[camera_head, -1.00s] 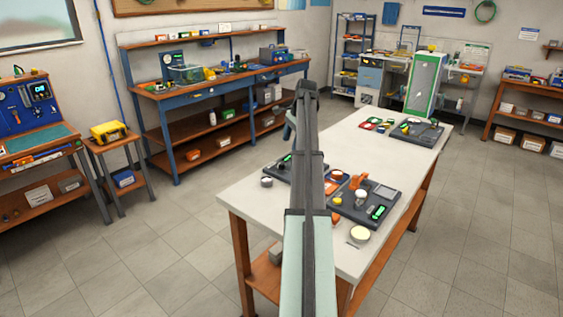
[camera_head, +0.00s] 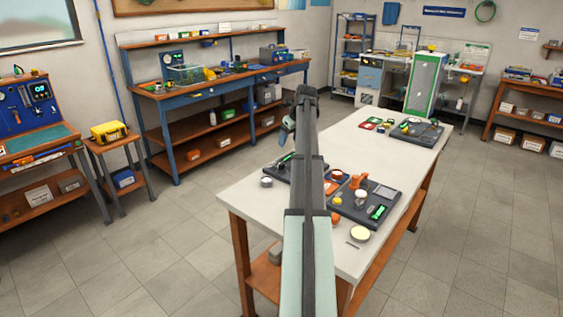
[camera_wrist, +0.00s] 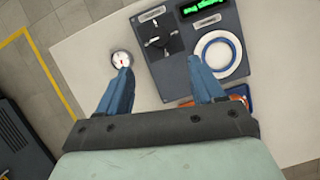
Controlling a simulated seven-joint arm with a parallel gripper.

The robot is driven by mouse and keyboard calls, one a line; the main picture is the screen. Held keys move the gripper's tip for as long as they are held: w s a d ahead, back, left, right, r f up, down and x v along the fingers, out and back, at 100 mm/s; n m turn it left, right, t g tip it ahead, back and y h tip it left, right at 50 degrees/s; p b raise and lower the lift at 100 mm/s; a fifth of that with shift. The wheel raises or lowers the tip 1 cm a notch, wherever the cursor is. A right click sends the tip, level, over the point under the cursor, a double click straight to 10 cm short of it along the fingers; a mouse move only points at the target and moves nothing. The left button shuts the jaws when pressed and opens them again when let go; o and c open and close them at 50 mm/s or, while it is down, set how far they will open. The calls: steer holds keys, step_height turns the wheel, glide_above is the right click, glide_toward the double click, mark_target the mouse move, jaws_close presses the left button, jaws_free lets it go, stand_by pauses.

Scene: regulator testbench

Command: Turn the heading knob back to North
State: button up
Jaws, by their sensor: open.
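In the wrist view a dark panel (camera_wrist: 178,75) lies on the white table. It carries a black cross-shaped knob (camera_wrist: 160,37), a white ring-shaped dial (camera_wrist: 217,54) and a green display (camera_wrist: 201,5). The labels are too small to read, so I cannot tell which control is the heading knob or where it points. My gripper (camera_wrist: 160,67) is open, with its blue fingers apart and nothing between them. In the picture, the left finger overlaps a round white-topped piece (camera_wrist: 122,59) beside the panel, and the right finger reaches near the ring dial. Contact cannot be told.
My arm hides part of the table.

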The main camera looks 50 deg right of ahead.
mark_target(281, 162)
steer(key=x, duration=1.3)
steer(key=shift+f, duration=0.25)
steer(key=c, duration=1.1)
